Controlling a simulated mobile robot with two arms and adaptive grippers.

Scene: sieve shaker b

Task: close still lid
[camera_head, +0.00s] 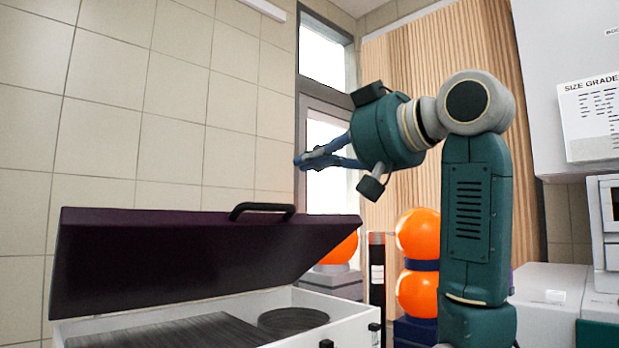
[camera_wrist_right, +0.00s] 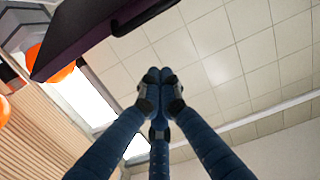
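The dark purple lid (camera_head: 190,254) stands partly open, tilted above a white box-shaped still (camera_head: 345,322) at the lower left of the head view. A black handle (camera_head: 262,209) sits on the lid near its right end. My right gripper (camera_head: 303,160) is above and to the right of the handle, apart from it, pointing left. In the right wrist view the fingertips of my right gripper (camera_wrist_right: 154,92) are together with nothing seen between them. The lid (camera_wrist_right: 85,35) and part of its handle (camera_wrist_right: 140,14) show at the top left there. My left gripper is not in view.
Inside the still are a slatted grey surface (camera_head: 175,333) and a dark round piece (camera_head: 293,319). Orange balls (camera_head: 418,234) stand behind my right arm. A white cabinet (camera_head: 570,80) is at the right. The air above the lid is clear up to the tiled wall.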

